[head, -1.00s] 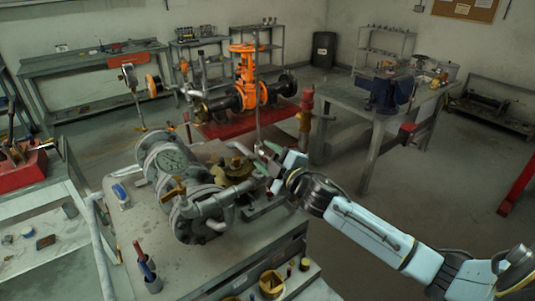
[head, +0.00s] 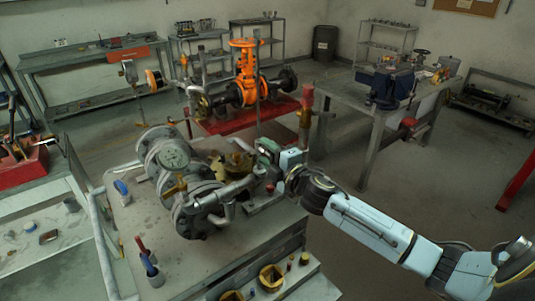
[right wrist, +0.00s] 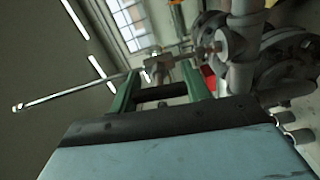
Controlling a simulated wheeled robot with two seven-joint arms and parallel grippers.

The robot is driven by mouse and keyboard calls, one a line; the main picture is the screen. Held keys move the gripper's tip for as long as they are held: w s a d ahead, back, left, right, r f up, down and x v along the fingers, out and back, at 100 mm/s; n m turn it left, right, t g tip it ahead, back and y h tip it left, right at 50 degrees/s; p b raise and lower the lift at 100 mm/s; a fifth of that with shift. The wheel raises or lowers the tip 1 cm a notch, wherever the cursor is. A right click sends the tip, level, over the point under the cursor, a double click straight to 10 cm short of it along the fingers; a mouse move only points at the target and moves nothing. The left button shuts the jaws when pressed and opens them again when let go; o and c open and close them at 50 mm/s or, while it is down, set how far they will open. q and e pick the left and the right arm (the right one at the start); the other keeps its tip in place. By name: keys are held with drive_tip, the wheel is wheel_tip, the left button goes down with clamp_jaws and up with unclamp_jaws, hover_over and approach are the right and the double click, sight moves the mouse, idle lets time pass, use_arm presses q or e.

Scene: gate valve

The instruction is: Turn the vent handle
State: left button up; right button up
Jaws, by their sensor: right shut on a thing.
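The vent handle looks like a thin upright grey rod (head: 257,110) rising behind the near pipe assembly in the head view. In the right wrist view the long rod (right wrist: 75,88) runs from a pale tip at the left to a small brownish block between my fingers. My right gripper (head: 264,152) is at the rod's lower end, just right of the flanged pipe fitting (head: 172,160). Its two green fingers also show in the right wrist view (right wrist: 158,90), on either side of the handle's lower part. The exact contact is hard to see. My left gripper is not in view.
A brass-coloured valve part (head: 232,165) and grey pipes sit close left of my right gripper. An orange valve (head: 246,75) stands on a red stand behind. A workbench with a blue vise (head: 388,88) is at the right. Open floor lies below my right arm.

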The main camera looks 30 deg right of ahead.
drive_tip(key=o, duration=1)
drive_tip(key=shift+c, duration=0.2)
drive_tip(key=shift+s, duration=0.1)
drive_tip(key=s+d+b, duration=0.1)
drive_tip(key=s+b, duration=0.1)
drive_tip(key=s, duration=1.1)
drive_tip(key=shift+s, duration=0.1)
